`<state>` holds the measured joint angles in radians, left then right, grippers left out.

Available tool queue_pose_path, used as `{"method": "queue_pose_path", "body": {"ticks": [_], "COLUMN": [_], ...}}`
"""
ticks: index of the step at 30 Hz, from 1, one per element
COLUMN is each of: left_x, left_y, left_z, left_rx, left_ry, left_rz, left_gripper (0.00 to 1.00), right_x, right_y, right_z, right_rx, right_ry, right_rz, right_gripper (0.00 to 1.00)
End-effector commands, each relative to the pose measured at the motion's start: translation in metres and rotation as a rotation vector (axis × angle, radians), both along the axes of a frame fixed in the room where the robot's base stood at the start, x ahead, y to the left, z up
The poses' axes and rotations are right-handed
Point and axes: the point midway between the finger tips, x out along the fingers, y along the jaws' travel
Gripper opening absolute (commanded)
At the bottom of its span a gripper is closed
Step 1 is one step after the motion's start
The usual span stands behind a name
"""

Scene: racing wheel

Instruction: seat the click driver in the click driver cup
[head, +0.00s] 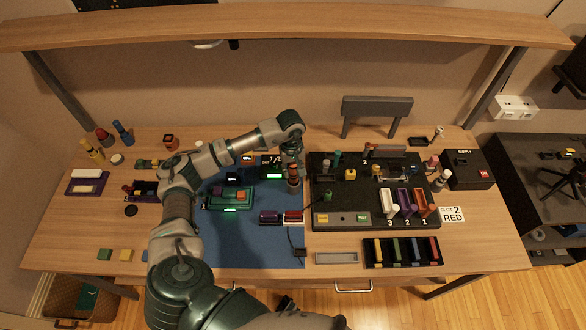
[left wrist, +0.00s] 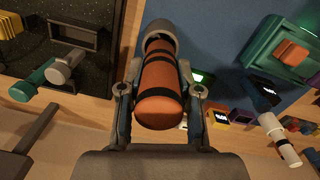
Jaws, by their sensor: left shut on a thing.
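The click driver (head: 293,172), an orange-red cylinder with black bands, is held by my left gripper (head: 293,160) over the boundary between the blue mat and the black board. In the left wrist view the orange handle (left wrist: 160,85) lies between the two fingers (left wrist: 160,92), which are shut on it. A grey rounded part (left wrist: 160,35) shows at its far end; I cannot tell whether this is the driver's own end or the click driver cup. I cannot make out the cup for certain in the head view. My right gripper is not in view.
The black board (head: 335,200) to the right carries several coloured parts and upright holders. A green fixture (head: 230,200) sits on the blue mat (head: 250,245). Yellow (head: 92,150) and blue (head: 122,132) tools stand at the back left. A shelf (head: 300,32) spans above.

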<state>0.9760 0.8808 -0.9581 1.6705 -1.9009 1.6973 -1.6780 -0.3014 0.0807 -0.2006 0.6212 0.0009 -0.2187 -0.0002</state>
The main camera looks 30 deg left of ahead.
Motion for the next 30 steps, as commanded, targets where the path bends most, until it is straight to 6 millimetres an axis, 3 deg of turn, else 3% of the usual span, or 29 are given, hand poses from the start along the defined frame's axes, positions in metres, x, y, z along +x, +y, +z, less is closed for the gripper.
{"method": "queue_pose_path", "body": {"ticks": [26,27,30], "left_x": [0.000,0.000,0.000], "left_y": [0.000,0.000,0.000], "left_z": [-0.023,-0.023,-0.022], "left_rx": [0.000,0.000,0.000], "left_ry": [0.000,0.000,0.000], "left_rz": [0.000,0.000,0.000], "left_gripper": [0.00,0.36,0.61], "right_x": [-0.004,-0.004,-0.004], "right_y": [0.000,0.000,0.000], "right_z": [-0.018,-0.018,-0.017], "right_rx": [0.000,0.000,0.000], "right_ry": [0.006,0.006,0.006], "right_rz": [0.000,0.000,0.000], "right_gripper": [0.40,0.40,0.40]}}
